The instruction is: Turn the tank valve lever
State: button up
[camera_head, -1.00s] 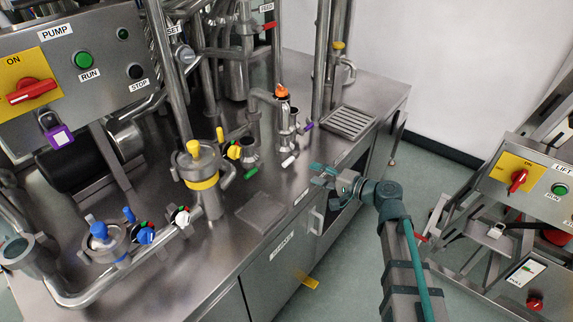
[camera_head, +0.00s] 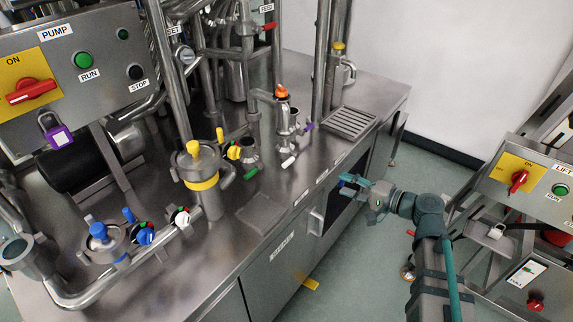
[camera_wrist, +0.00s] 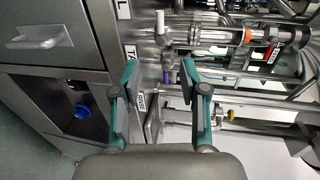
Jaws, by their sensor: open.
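My gripper (camera_head: 354,184) is open and empty, off the counter's front edge at the right. In the wrist view its two teal fingers (camera_wrist: 158,82) are spread. A white lever (camera_head: 288,161) and a purple lever (camera_head: 309,127) stick out near the orange-capped vessel (camera_head: 282,92). In the wrist view the white lever (camera_wrist: 160,21) is above the gap between the fingers. The purple lever (camera_wrist: 167,77) appears in that gap, apart from both fingers. A partly readable "TA" label (camera_wrist: 130,51) lies left of the levers. I cannot tell which lever it names.
The steel counter (camera_head: 262,262) has a front edge close to my gripper. An open cabinet bay below it holds a blue item (camera_wrist: 82,111). A drain grate (camera_head: 349,122) is behind the levers. The lift panel (camera_head: 530,175) stands at the right.

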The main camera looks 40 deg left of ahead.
jog(key=shift+d+r, duration=0.2)
jog(key=shift+d, duration=0.75)
